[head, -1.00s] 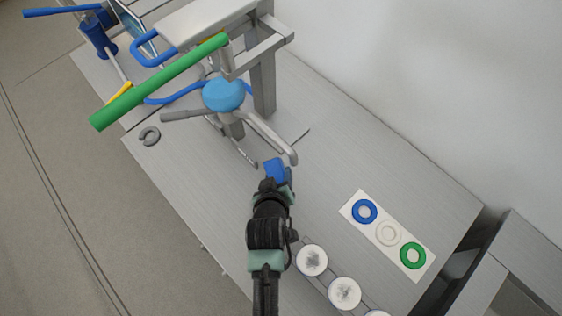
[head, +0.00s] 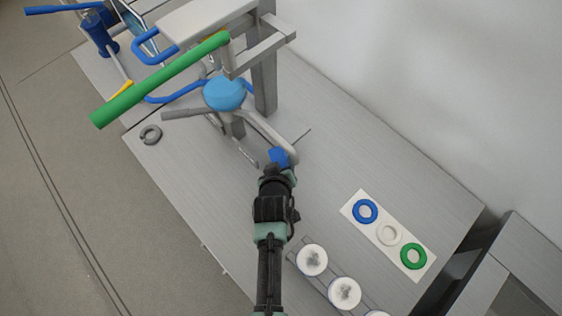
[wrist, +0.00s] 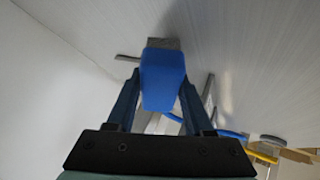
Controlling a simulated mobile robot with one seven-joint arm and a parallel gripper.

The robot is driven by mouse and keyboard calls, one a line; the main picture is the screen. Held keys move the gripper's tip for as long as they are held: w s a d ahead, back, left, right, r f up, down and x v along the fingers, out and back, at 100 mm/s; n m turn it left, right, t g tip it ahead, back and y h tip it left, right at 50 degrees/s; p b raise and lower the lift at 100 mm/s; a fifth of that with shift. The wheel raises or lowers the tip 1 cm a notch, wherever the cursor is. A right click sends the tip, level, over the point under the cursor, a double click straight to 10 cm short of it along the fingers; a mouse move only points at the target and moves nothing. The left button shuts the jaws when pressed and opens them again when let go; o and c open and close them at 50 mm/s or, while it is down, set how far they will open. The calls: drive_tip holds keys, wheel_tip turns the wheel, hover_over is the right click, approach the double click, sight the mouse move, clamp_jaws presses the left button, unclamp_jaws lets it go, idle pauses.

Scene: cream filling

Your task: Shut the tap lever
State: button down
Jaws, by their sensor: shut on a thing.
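The blue tap lever (head: 278,156) shows at the tip of my gripper (head: 276,168), beside the lower end of a grey pipe (head: 268,132) below a light-blue domed part (head: 224,93). In the wrist view, the lever (wrist: 162,80) fills the space between the two fingers of my gripper (wrist: 160,92), which are shut on it. A grey metal piece (wrist: 163,44) shows just beyond the lever. How the lever joins the tap is hidden by my gripper.
A long green bar (head: 160,80) crosses above the machine. A grey ring (head: 150,134) lies at the left. White round containers (head: 312,260) stand in a rack near my arm. A white card (head: 375,226) holds blue, white and green rings.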

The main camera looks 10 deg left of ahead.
drive_tip(key=shift+c, duration=1.4)
unclamp_jaws()
drive_tip(key=shift+f, duration=0.1)
